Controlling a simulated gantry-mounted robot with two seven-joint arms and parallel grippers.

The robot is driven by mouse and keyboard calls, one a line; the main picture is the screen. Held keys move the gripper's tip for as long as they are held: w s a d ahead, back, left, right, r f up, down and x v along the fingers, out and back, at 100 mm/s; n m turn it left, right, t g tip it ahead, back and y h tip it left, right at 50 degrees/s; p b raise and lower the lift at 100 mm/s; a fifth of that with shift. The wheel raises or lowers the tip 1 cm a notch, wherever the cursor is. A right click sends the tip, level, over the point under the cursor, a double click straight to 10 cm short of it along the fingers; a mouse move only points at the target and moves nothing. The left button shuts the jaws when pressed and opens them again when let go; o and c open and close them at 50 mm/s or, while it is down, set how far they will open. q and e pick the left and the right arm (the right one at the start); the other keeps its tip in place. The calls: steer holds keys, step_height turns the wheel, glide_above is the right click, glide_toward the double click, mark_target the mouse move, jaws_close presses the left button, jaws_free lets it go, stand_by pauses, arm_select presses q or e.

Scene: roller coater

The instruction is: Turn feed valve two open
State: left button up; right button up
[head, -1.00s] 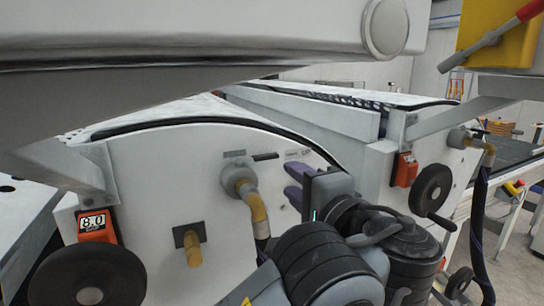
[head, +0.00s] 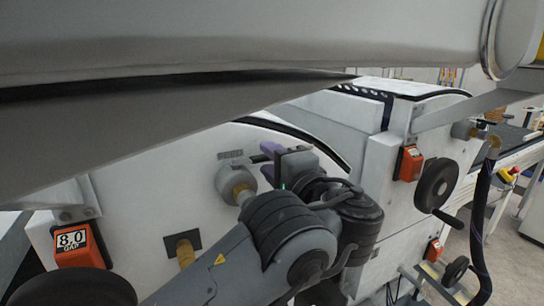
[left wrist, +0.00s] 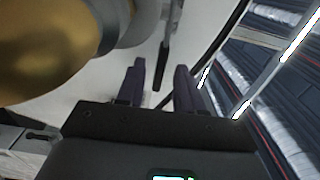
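A grey round fitting with a brass pipe (head: 229,182) sits on the white machine side panel; it looms large at the left of the left wrist view (left wrist: 50,45). A thin dark lever (head: 261,157) sticks out beside it, and in the left wrist view the lever (left wrist: 163,68) runs between my fingers. My left gripper (head: 268,162) has two purple fingers, spread apart at the lever; its fingers (left wrist: 160,88) show a gap on both sides of it. Contact cannot be told. The label above the fitting is too small to read, so its number is unclear. My right gripper is not in view.
A similar fitting (head: 465,130) with a hose is on the farther machine section. A black handwheel (head: 436,185) and orange indicators (head: 409,163) stand right of my arm. An orange "8.0" gauge (head: 79,246) is at lower left.

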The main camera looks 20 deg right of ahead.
arm_select(q)
steer(key=shift+s, duration=0.1)
steer(key=shift+c, duration=0.3)
jaws_close()
steer(key=shift+f, duration=0.15)
stand_by(1.0)
